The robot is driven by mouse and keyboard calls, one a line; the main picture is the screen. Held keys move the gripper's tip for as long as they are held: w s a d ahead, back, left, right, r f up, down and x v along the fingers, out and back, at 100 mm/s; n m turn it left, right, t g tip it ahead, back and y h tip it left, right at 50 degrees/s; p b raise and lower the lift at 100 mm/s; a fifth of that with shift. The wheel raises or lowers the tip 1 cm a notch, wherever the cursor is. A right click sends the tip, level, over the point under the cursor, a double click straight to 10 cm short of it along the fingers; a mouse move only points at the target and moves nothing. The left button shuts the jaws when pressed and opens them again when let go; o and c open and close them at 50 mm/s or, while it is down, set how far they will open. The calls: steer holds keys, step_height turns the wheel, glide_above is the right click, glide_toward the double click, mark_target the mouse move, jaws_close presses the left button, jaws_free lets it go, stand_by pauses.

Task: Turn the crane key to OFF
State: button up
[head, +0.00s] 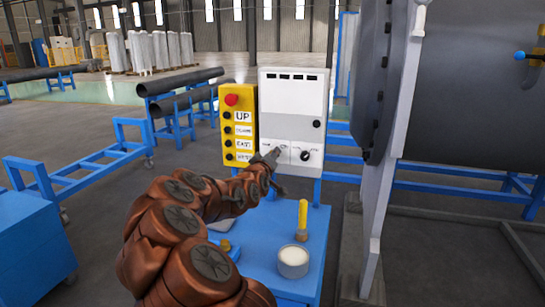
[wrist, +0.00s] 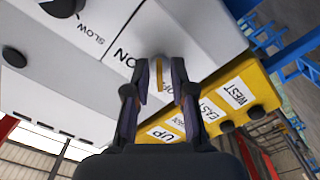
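The crane key (wrist: 159,76) is a small narrow tab on a round light base on the white control box (head: 292,98). The word ON shows beside it in the wrist view; no OFF label is readable. My gripper (wrist: 161,72) is at the key, with one finger on each side and a visible gap between them. The fingers look open around the key, not clamped on it. In the head view my gripper (head: 273,158) is at the lower left of the box and hides the key.
A yellow button panel (head: 238,128) with a red button (head: 231,99) stands just left of the box. A black knob (head: 305,156) is right of my gripper. A blue cabinet (head: 310,235) below carries a yellow-handled tool (head: 302,215) and a white-topped tin (head: 293,262).

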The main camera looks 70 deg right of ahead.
steer(key=shift+o, duration=0.2)
steer(key=shift+a, duration=0.15)
steer(key=s+a, duration=0.1)
steer(key=a, duration=1)
steer(key=shift+s+a, duration=0.15)
steer(key=shift+a, duration=0.2)
stand_by(0.5)
